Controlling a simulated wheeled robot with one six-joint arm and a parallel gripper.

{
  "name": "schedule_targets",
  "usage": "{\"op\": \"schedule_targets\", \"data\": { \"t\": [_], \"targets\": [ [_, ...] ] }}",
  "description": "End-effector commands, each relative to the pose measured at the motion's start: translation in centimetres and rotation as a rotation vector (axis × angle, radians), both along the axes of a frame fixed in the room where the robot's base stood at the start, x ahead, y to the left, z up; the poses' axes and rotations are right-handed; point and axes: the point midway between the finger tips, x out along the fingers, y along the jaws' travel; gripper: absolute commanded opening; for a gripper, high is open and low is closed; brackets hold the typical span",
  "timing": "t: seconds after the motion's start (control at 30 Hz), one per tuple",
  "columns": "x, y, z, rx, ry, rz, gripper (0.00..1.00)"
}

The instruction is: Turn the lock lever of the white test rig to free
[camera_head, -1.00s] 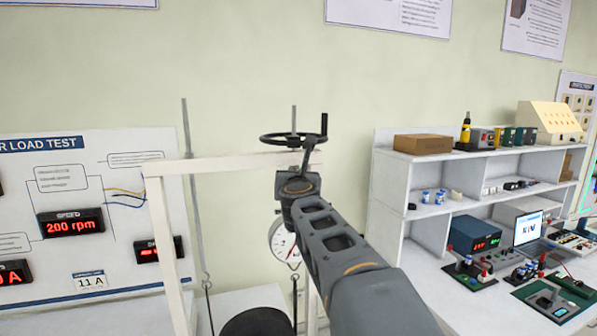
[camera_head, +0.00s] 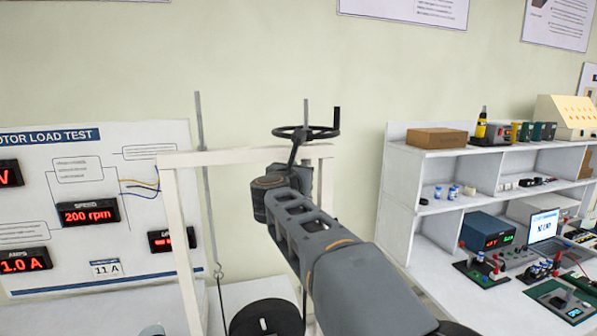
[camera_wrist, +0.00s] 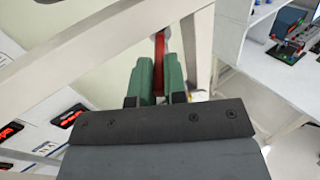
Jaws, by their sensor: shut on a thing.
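The white test rig (camera_head: 235,157) is an upright frame with a top beam, a black handwheel (camera_head: 306,133) above it and a dark round weight (camera_head: 266,318) low down. My arm covers part of its right side. In the wrist view a white beam of the rig (camera_wrist: 95,55) crosses the upper left. The red lock lever (camera_wrist: 159,47) stands beside it, with its lower part between the green fingers. My gripper (camera_wrist: 160,74) is shut on the lever. In the head view the fingers and the lever are hidden behind my arm.
A panel with red displays (camera_head: 90,210) stands on the left. A white shelf bench (camera_head: 400,200) with instruments is on the right. A cardboard box (camera_head: 436,138) sits on its top. A thin grey rod (camera_head: 206,180) rises near the rig's left post.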

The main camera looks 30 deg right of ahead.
Motion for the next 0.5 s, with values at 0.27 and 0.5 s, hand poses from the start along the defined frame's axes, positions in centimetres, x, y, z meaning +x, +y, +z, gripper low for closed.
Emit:
{"op": "schedule_targets", "data": {
  "t": [0.27, 0.5],
  "targets": [
    [-0.05, -0.02, 0.24, -0.002, -0.004, 0.000, 0.27],
    [-0.03, -0.01, 0.11, -0.001, -0.001, 0.001, 0.38]
  ]
}}
